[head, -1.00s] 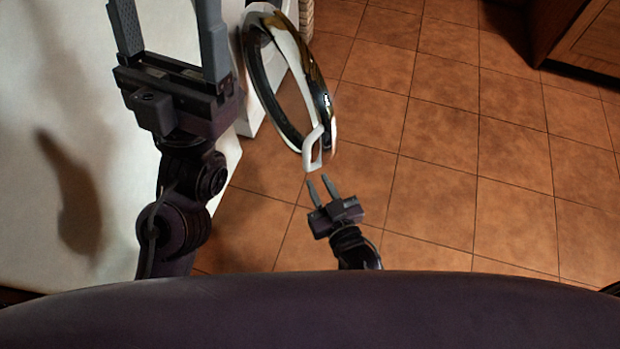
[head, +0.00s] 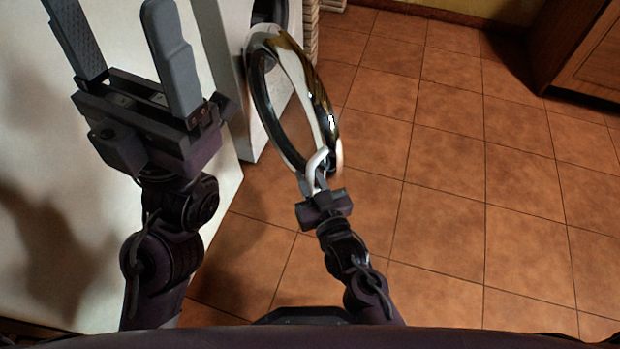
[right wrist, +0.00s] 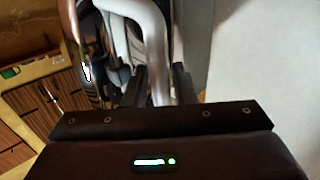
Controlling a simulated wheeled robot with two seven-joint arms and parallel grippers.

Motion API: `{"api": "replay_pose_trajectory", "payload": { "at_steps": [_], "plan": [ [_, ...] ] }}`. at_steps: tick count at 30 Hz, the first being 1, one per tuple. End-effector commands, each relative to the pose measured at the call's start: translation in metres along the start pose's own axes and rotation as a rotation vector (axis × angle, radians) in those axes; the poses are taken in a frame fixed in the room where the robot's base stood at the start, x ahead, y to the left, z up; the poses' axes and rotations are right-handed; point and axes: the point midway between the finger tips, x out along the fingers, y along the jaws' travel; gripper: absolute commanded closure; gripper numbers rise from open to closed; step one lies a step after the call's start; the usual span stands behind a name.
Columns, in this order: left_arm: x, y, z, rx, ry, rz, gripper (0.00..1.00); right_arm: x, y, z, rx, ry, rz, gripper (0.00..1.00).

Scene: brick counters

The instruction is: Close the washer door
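The washer door (head: 328,115) is a round ring with a dark and chrome rim. It stands swung open from the white washer (head: 228,80) at the upper left. Its pale handle (head: 317,160) is at the ring's lower end. My right gripper (head: 315,181) is at this handle with its fingers partly apart. In the right wrist view the handle (right wrist: 157,45) runs between the fingers (right wrist: 160,88); I cannot tell whether they touch it. My left gripper (head: 122,45) is wide open and empty, left of the door.
A white surface (head: 50,250) fills the left side, below and beside my left arm. Tiled floor (head: 450,180) lies clear to the right of the door. A wooden cabinet (head: 590,60) stands at the upper right.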

Motion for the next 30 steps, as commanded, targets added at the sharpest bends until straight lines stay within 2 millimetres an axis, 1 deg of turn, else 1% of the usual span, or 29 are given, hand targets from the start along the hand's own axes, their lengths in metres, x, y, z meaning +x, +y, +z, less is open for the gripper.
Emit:
{"api": "replay_pose_trajectory", "payload": {
  "at_steps": [2, 6, 7, 8, 16, 20, 23, 26, 29, 30],
  "plan": [
    [0.0, 0.0, 0.0, 0.0, 0.0, 0.0, 0.28, 0.0, 0.0, 0.0, 0.0, 0.0, 0.0, 0.76],
    [0.0, 0.0, 0.0, 0.0, 0.0, 0.0, 0.28, 0.0, 0.0, 0.0, 0.0, 0.0, 0.0, 0.94],
    [0.0, 0.0, 0.0, 0.0, 0.0, 0.0, 0.28, 0.0, 0.0, 0.0, 0.0, 0.0, 0.0, 0.98],
    [0.0, 0.0, 0.0, 0.0, 0.0, 0.0, 0.28, 0.0, 0.0, 0.0, 0.0, -0.001, 0.0, 1.0],
    [0.0, 0.0, 0.0, 0.0, -0.001, 0.0, 0.28, -0.001, 0.001, 0.001, -0.001, -0.001, -0.002, 1.0],
    [0.001, 0.0, 0.0, 0.0, -0.001, 0.0, 0.28, -0.001, 0.01, 0.0, -0.004, -0.001, -0.016, 1.0],
    [0.001, 0.0, 0.0, 0.0, -0.001, 0.0, 0.28, 0.0, 0.025, 0.0, -0.007, -0.002, -0.045, 1.0],
    [0.002, 0.0, 0.0, 0.0, -0.001, 0.0, 0.28, 0.001, 0.048, 0.0, -0.011, -0.003, -0.09, 1.0],
    [0.002, 0.0, 0.0, 0.0, -0.001, -0.001, 0.28, 0.004, 0.08, -0.001, -0.015, -0.004, -0.149, 1.0],
    [0.001, 0.0, 0.0, 0.0, -0.002, -0.001, 0.28, 0.004, 0.094, -0.001, -0.014, -0.005, -0.175, 1.0]
  ]
}}
